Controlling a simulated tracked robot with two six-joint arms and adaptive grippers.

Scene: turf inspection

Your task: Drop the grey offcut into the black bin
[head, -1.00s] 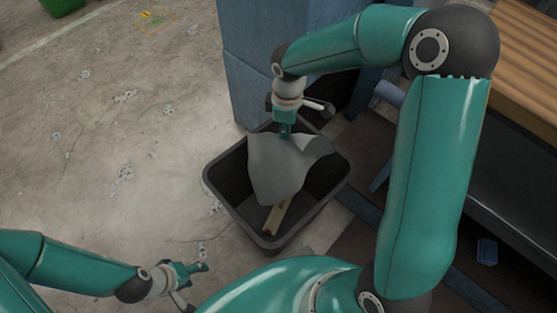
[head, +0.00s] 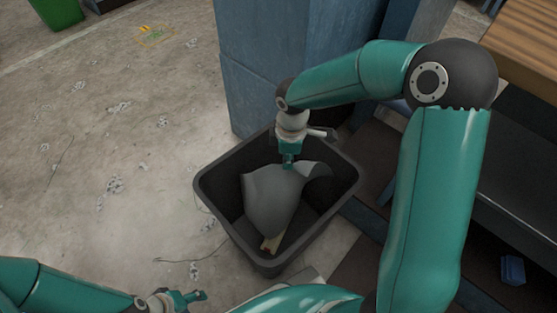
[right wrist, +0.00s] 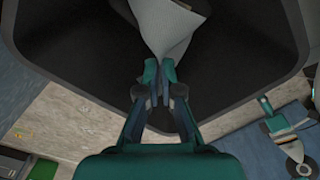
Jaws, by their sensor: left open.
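The grey offcut (head: 270,198) is a thin, curved sheet hanging inside the black bin (head: 207,207), its upper edge near rim height. My right gripper (head: 288,163) is over the bin and shut on the offcut's upper edge. In the right wrist view, the fingertips (right wrist: 159,72) close on the narrow end of the offcut (right wrist: 165,22), with the dark bin wall (right wrist: 60,50) around it. The offcut hides part of the bin floor. My left gripper (head: 190,298) is low at the bottom edge, left of the bin, open and apart from it.
A pale strip (head: 270,243) lies in the bin below the offcut. A blue-grey pillar (head: 265,75) stands just behind the bin. A wooden-topped bench (head: 525,50) is at the right, with a small blue object (head: 512,270) below it. The concrete floor at left is open.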

